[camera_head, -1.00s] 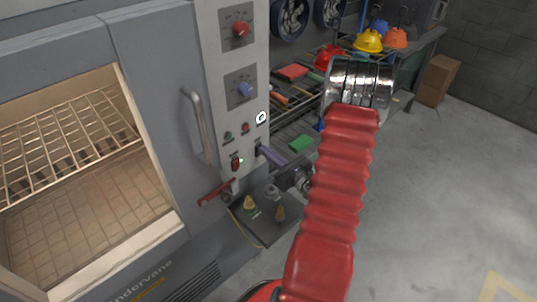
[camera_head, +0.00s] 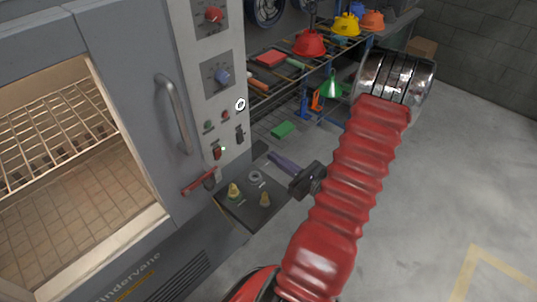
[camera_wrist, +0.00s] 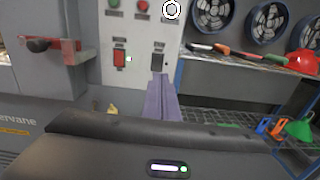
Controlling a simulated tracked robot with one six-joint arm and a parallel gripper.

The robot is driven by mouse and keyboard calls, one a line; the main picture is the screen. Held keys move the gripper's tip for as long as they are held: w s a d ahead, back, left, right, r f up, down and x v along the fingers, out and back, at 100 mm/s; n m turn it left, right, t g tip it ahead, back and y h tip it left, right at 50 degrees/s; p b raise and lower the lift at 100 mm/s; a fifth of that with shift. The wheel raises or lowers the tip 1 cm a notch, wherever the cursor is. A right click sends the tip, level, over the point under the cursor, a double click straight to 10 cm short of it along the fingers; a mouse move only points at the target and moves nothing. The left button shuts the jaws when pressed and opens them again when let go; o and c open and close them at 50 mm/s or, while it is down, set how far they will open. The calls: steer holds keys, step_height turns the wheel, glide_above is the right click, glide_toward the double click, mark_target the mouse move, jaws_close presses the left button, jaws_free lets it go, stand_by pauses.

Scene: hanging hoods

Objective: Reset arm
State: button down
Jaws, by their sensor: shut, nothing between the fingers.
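My gripper (camera_head: 282,163) has purple-grey fingers and is at the end of my red ribbed arm. In the head view it is beside the oven's control panel (camera_head: 205,70), above a small dark shelf. The fingers are closed together with nothing between them. In the wrist view the gripper (camera_wrist: 161,98) points at the panel's lower part, below a black switch (camera_wrist: 158,62) and right of a red lit switch (camera_wrist: 119,58). It appears apart from the panel, though the exact gap is hard to tell.
The oven chamber (camera_head: 60,130) is on the left, with a red lever (camera_head: 200,181) by the panel. The small shelf (camera_head: 250,208) carries yellow knobs (camera_head: 234,190). Open floor (camera_head: 450,200) is on the right.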

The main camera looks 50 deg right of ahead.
steer(key=shift+s, duration=0.65)
steer(key=shift+f, duration=0.15)
